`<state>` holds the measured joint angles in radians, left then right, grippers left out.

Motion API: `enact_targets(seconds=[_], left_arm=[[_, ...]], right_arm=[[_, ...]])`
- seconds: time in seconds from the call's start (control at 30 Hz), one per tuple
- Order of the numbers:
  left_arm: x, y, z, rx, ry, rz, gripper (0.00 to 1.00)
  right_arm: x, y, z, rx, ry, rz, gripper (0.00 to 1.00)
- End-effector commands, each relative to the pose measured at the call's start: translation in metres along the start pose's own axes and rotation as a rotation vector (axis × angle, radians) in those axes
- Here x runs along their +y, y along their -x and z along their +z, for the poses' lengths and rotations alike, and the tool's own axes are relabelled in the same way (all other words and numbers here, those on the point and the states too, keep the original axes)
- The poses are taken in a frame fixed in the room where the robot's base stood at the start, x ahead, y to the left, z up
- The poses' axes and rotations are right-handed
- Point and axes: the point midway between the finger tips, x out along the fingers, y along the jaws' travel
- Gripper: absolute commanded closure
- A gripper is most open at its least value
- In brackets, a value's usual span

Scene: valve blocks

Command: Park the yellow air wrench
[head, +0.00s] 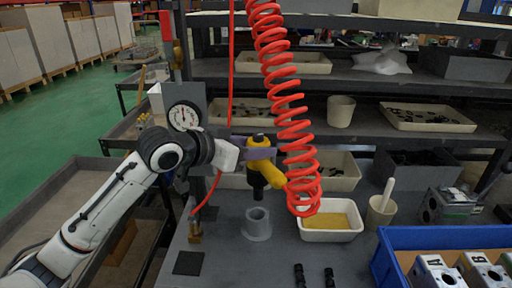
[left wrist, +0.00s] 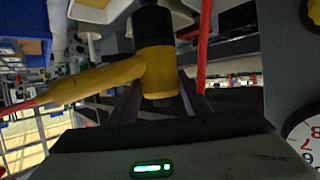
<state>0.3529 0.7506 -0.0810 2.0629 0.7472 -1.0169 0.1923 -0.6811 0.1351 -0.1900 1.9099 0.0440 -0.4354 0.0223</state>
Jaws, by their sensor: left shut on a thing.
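The yellow air wrench (head: 261,165) has a black nose that points down and hangs above the bench. My left gripper (head: 258,150) is shut on it from the left. In the left wrist view the wrench (left wrist: 152,72) sits between the dark fingers (left wrist: 155,100), with its handle reaching left. A grey cylindrical holder (head: 257,222) with an open top stands on the bench (head: 222,262), below the wrench nose and apart from it. A coiled red hose (head: 282,90) hangs down on the right of the wrench. My right gripper is not in view.
A white tray with a yellow sponge (head: 330,220) stands right of the holder. A blue crate (head: 385,262) with lettered metal blocks is at the front right. A pressure gauge (head: 184,116) on a post stands left. Two black fittings (head: 329,277) stand at the front.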

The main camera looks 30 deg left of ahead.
Motion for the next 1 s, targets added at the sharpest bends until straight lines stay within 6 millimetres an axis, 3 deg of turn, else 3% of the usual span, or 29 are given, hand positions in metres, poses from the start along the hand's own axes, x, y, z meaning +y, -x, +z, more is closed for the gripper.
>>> enact_targets(seconds=[0.37,0.67,1.0], left_arm=[[0.000,0.002,-0.006,0.015,-0.002,0.000,0.92],[0.000,0.006,-0.009,0.011,-0.005,-0.003,0.92],[0.000,-0.006,0.022,0.012,-0.005,-0.004,0.92]], right_arm=[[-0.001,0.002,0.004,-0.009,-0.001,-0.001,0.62],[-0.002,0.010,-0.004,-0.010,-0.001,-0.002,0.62],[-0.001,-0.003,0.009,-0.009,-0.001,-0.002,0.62]])
